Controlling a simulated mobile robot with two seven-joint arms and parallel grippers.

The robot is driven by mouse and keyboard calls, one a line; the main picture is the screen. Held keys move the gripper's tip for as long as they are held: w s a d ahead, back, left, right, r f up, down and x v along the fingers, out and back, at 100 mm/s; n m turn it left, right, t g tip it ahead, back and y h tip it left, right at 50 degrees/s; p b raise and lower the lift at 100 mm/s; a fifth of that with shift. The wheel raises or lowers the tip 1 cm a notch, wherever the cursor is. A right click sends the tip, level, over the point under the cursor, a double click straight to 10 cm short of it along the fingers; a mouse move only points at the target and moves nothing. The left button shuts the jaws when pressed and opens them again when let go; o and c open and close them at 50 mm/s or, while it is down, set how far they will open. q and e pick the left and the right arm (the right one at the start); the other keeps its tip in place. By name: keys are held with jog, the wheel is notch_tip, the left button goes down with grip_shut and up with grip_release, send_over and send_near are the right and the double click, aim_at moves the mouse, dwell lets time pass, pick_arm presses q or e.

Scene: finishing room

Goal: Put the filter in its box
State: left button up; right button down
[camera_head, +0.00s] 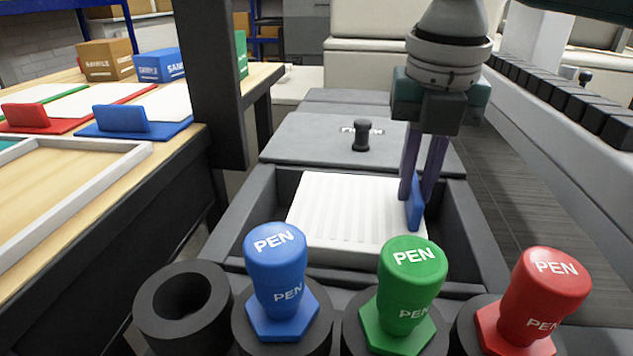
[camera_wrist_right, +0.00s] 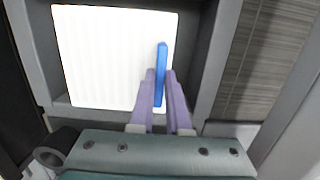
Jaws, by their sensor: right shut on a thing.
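The filter (camera_head: 343,208) is a white ribbed panel with an upright blue tab (camera_head: 416,207) near its right edge. My right gripper (camera_head: 412,188) points down with its purple fingers shut on the tab; the right wrist view shows the filter (camera_wrist_right: 105,55) and tab (camera_wrist_right: 161,62) from above. The filter lies within the opening of a grey open-topped box (camera_head: 478,225), whose rim also shows in the right wrist view (camera_wrist_right: 222,60). I cannot tell whether the filter rests on the box floor or hangs slightly above it. My left gripper is not in view.
Blue (camera_head: 275,270), green (camera_head: 410,280) and red (camera_head: 545,290) pens stand in front of the box, beside an empty black round holder (camera_head: 183,305). A grey cover with a black knob (camera_head: 361,134) lies behind. A wooden table (camera_head: 100,190) with boxes stands left.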

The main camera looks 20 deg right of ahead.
aim_at(408, 225)
notch_tip(408, 225, down, 7)
jog(key=shift+b, duration=0.45)
jog(key=shift+f, duration=0.2)
jog(key=c, duration=0.9)
grip_release()
jog(key=shift+r, duration=0.1)
jog(key=shift+r, duration=0.25)
jog(key=r, duration=0.3)
jog(key=r+p, duration=0.1)
jog(key=r, duration=0.3)
jog(key=s+r, duration=0.1)
jog(key=r, duration=0.2)
jog(key=shift+a+r+p, duration=0.3)
jog(key=shift+r+p, duration=0.05)
jog(key=shift+s+r, duration=0.15)
jog(key=shift+r, duration=0.3)
